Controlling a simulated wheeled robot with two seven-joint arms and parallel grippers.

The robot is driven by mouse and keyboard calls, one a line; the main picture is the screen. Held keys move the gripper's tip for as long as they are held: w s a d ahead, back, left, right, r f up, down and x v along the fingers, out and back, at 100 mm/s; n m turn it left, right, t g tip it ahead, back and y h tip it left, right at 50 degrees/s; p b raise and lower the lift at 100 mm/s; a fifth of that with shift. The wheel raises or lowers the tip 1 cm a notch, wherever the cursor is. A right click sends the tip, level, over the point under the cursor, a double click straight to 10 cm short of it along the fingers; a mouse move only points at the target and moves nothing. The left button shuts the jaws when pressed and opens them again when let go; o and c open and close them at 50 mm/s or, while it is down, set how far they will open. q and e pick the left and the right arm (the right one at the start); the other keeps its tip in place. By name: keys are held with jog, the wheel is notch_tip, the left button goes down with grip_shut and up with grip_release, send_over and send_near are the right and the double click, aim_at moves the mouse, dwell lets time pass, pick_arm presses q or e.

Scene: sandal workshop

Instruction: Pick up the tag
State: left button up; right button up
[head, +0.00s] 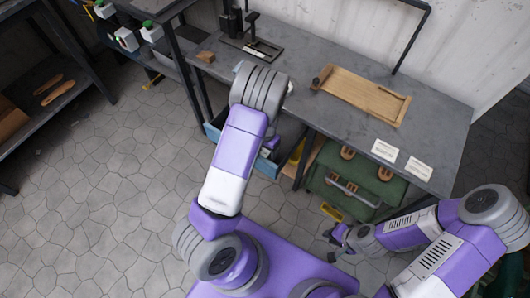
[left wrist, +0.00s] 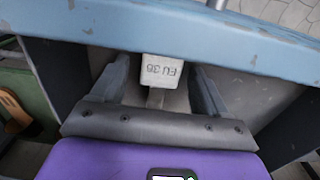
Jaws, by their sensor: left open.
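A small white tag (left wrist: 162,69) printed "EU 38", upside down in the picture, shows in the left wrist view just below the rim of a blue bin (left wrist: 150,28). A narrower pale piece runs down from it. My left gripper (left wrist: 160,78) is open, with one dark finger on each side of the tag and gaps between. In the head view the blue bin (head: 213,132) stands under the bench. There the tag cannot be made out and my left arm hides most of the left gripper. My right gripper (head: 333,245) looks open and empty over the floor.
The grey bench (head: 300,95) holds a wooden tray (head: 362,95), a dark press (head: 250,45) and two white cards (head: 384,150). A green case (head: 350,190) with brown sandal pieces is beside the bin. A shelf with soles stands at left. Stone floor (head: 120,190) is clear.

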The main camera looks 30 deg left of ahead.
pick_arm(q)
jog(key=shift+c, duration=0.4)
jog(key=c, duration=1.1)
jog(key=shift+o, duration=0.2)
